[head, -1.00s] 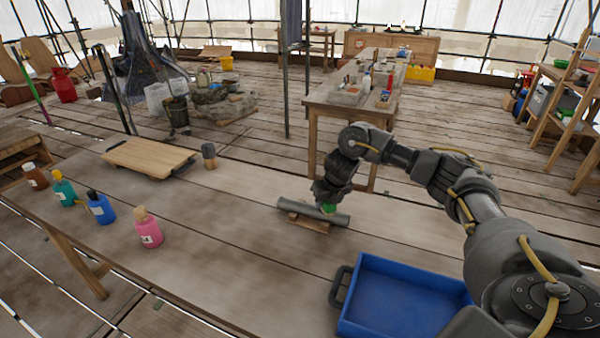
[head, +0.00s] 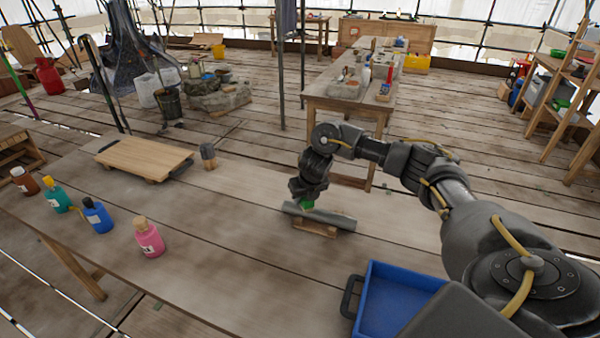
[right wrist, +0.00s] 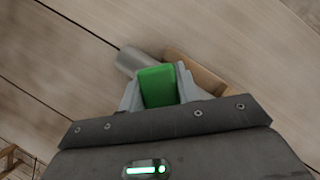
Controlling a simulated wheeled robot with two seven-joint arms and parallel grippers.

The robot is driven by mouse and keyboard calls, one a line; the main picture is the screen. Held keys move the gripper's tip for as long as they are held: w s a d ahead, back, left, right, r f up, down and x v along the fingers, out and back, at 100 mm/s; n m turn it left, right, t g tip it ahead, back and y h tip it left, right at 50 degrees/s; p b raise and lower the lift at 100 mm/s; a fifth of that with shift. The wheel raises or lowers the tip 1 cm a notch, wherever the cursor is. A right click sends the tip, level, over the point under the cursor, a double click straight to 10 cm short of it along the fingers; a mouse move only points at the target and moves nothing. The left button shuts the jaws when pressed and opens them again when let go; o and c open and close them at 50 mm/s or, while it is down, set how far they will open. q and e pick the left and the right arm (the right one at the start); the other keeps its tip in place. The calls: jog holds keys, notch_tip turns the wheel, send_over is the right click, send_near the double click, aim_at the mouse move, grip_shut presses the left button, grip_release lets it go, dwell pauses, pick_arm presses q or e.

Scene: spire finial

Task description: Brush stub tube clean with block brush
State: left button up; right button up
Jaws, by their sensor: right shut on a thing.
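The stub tube (head: 335,219) is a grey cylinder lying across a small wooden cradle (head: 315,228) on the table. Its end (right wrist: 129,60) and the cradle (right wrist: 195,71) also show in the right wrist view. My right gripper (head: 307,201) is over the left part of the tube, shut on the green block brush (right wrist: 158,86). The brush (head: 307,204) is at the tube's top in the head view; its underside is hidden, so I cannot tell whether it touches. My left gripper is out of view.
A blue tray (head: 398,296) with a dark handle sits at the table's front right. A wooden board (head: 144,157), a small dark-topped pot (head: 208,155) and several bottles, including a pink one (head: 149,238), stand to the left. The table between bottles and tube is clear.

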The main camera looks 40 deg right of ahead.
notch_tip(320, 180, up, 2)
jog(key=shift+w+r+p, duration=0.1)
jog(key=shift+w+p, duration=0.05)
jog(key=shift+p, duration=0.2)
jog(key=shift+r+p, duration=0.2)
jog(key=shift+p, duration=0.15)
jog(key=shift+p+v, duration=0.65)
jog(key=shift+v, duration=0.35)
notch_tip(320, 180, up, 2)
jog(key=shift+w+d+p, duration=0.15)
jog(key=shift+p, duration=0.85)
jog(key=shift+r+p, duration=0.6)
jog(key=shift+r, duration=0.15)
jog(key=shift+f, duration=0.1)
